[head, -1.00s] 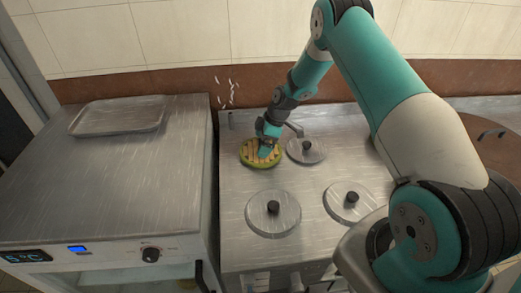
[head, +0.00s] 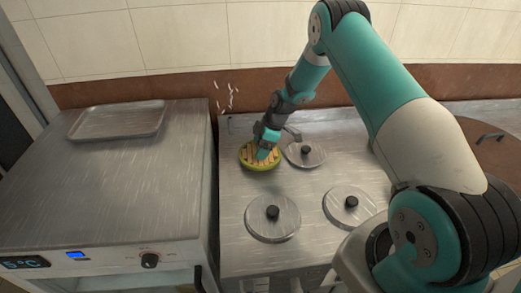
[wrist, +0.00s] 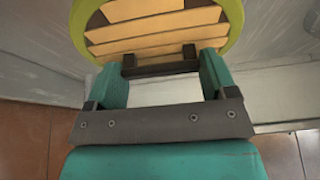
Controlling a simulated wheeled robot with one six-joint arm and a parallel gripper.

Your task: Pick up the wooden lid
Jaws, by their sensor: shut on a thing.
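The wooden lid (head: 247,158) is round, with pale slats and a yellow-green rim, and is at the back left of the steel stove top in the head view. My gripper (head: 263,154) reaches down onto it from above. In the wrist view the lid (wrist: 150,37) fills the top, with a dark bar-shaped handle (wrist: 160,69) across it. My gripper's teal fingers (wrist: 160,75) are shut on this handle, one at each side. The fingers cover part of the lid in the head view. I cannot tell whether its underside touches anything.
Three steel lids with black knobs are close by: back right (head: 305,155), front left (head: 273,228) and front right (head: 350,206). A steel counter (head: 110,190) with a tray (head: 118,121) stands to the left, beyond a narrow gap. The tiled wall (head: 180,40) is behind.

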